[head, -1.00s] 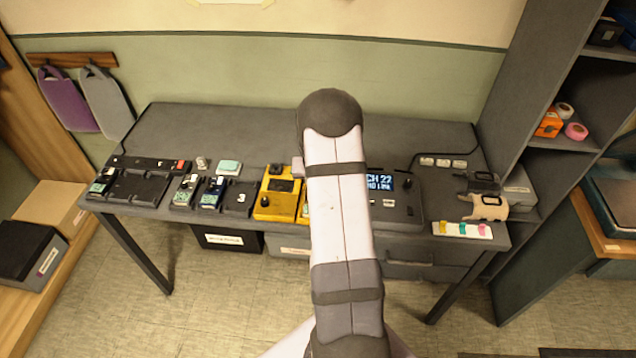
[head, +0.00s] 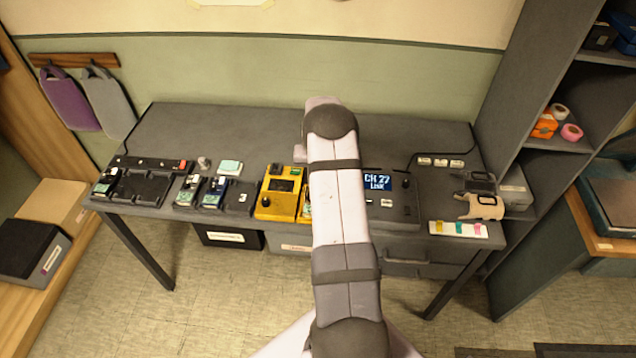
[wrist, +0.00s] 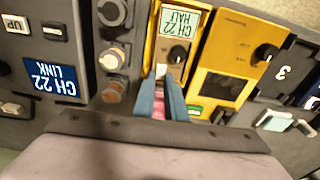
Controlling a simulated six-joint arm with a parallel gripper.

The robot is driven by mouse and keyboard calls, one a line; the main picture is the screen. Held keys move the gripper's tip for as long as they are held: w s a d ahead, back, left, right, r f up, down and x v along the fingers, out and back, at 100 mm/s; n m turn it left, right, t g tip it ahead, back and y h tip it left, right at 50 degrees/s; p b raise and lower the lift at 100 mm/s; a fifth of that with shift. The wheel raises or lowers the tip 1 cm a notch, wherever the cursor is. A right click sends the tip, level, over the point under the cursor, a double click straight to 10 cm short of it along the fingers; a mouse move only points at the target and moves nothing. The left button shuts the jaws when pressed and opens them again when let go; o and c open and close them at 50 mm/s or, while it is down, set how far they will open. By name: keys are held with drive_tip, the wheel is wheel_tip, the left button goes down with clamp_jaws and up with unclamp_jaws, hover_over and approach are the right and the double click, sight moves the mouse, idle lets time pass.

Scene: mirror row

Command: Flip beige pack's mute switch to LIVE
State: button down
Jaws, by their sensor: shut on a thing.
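In the wrist view a pack (wrist: 153,52) lies in a yellow holder (wrist: 204,28); its screen (wrist: 180,21) reads "CH 22 HALF", with a black knob (wrist: 178,54) beside it. Its body looks yellow-beige in this light. A pink patch shows between the fingers. The switch's lettering is not readable. In the head view my arm hides the fingertips and part of the pack (head: 307,208). The console screen (head: 377,182) reads "CH 22 LINK".
Left of the holder stand a yellow tester (head: 278,190) and numbered slots with other packs (head: 213,193). The console (head: 398,208) stands close on the right. A beige pouch (head: 483,207) and a strip of coloured tags (head: 458,229) lie at the right end. The table's back is mostly clear.

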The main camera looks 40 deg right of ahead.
drive_tip(key=c, duration=1.8)
unclamp_jaws()
wheel_tip(320, 180, up, 7)
drive_tip(key=b, duration=0.2)
drive_tip(key=shift+s+a+r+b, duration=0.15)
drive_tip(key=shift+s+a+b, duration=0.15)
drive_tip(key=shift+b, duration=0.1)
drive_tip(key=shift+w+d, duration=0.1)
